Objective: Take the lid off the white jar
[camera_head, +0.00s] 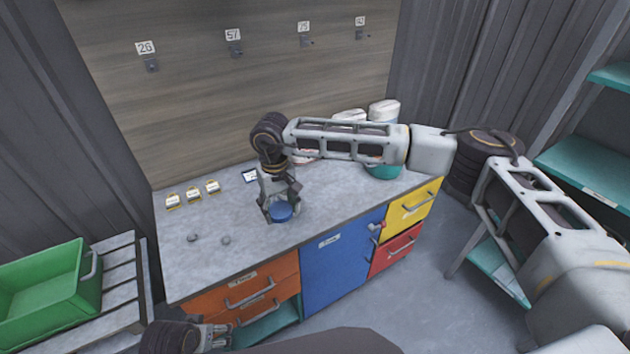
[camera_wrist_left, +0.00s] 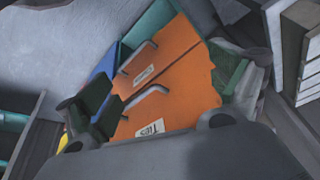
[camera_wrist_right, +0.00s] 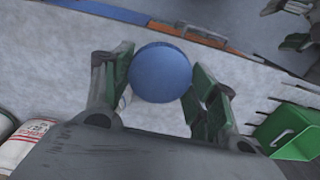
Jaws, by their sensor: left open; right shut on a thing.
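A round blue lid (camera_head: 281,212) is near the front of the grey worktop, at my right gripper (camera_head: 281,205). In the right wrist view the lid (camera_wrist_right: 161,72) lies between the two fingers of my right gripper (camera_wrist_right: 160,85), which is shut on it. A small pale patch shows beside the lid there. The white jar's body is mostly hidden, and I cannot tell whether the lid still sits on it. My left gripper (camera_head: 217,338) is open and empty, low in front of the orange drawers. The drawers (camera_wrist_left: 160,90) show between its fingers in the left wrist view.
White containers (camera_head: 384,110) and a teal bowl (camera_head: 383,171) stand at the worktop's back right, partly behind my right arm. A green bin (camera_head: 45,285) is at far left.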

